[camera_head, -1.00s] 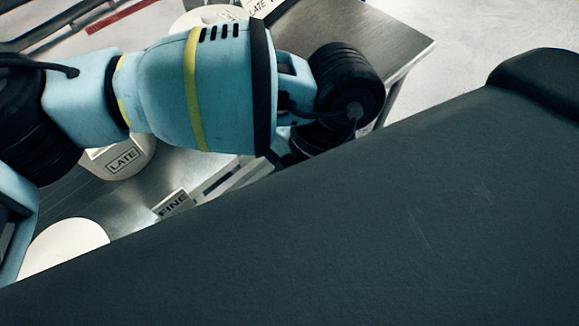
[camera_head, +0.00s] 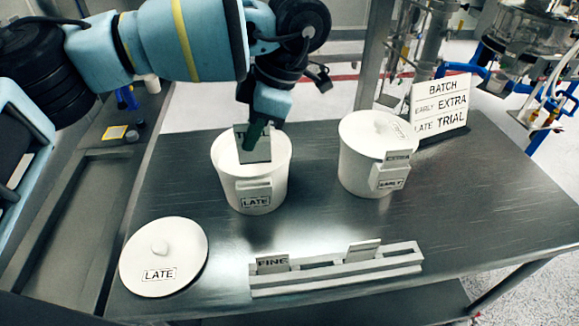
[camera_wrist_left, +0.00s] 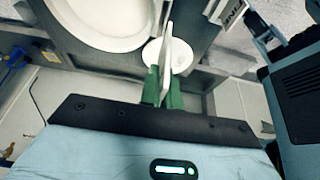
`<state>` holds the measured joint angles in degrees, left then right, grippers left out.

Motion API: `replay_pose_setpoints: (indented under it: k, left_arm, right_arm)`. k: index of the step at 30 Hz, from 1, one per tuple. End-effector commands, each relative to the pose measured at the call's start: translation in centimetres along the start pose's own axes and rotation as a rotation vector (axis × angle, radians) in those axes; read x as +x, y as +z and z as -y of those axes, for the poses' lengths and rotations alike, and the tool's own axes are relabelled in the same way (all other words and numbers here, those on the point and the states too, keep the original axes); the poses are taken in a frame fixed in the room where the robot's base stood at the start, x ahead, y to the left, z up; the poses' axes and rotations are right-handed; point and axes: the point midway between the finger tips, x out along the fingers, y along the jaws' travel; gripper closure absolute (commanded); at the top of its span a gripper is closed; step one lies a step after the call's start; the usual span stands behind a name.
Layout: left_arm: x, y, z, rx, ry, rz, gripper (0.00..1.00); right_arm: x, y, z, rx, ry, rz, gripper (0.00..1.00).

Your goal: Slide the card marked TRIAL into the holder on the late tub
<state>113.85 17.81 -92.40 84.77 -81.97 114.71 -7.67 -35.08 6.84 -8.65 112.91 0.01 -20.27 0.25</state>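My left gripper (camera_head: 255,138) is shut on a pale card (camera_head: 258,153), upright above the mouth of the late tub (camera_head: 222,160). The gripper hides most of the card's dark lettering. In the left wrist view the card (camera_wrist_left: 168,45) is edge-on between the green fingers (camera_wrist_left: 164,88). The tub is white and open. Its holder (camera_head: 254,184) is on its near side, above the LATE label (camera_head: 255,202). I see no card in that holder, and the held card is apart from it. My right gripper is in neither view.
The LATE lid (camera_head: 150,245) lies at front left. A rack (camera_head: 335,284) holds a FINE card (camera_head: 272,263) and another card (camera_head: 362,250). The lidded early tub (camera_head: 362,170) carries an EXTRA card (camera_head: 397,158). A BATCH sign (camera_head: 439,103) stands behind it. Table at right is clear.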

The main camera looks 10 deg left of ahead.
Motion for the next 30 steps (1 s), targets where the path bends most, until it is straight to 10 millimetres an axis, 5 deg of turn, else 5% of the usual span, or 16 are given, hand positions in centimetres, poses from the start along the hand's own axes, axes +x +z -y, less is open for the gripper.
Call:
replay_pose_setpoints:
  k: [21,30]
  left_arm:
    - [-0.3,-1.2,-0.7,0.002,-0.001,0.002,1.0]
    - [1.1,-0.6,-0.7,0.003,-0.005,0.001,1.0]
  right_arm:
    - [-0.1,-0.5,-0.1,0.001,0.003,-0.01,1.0]
    - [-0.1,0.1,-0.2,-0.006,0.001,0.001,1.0]
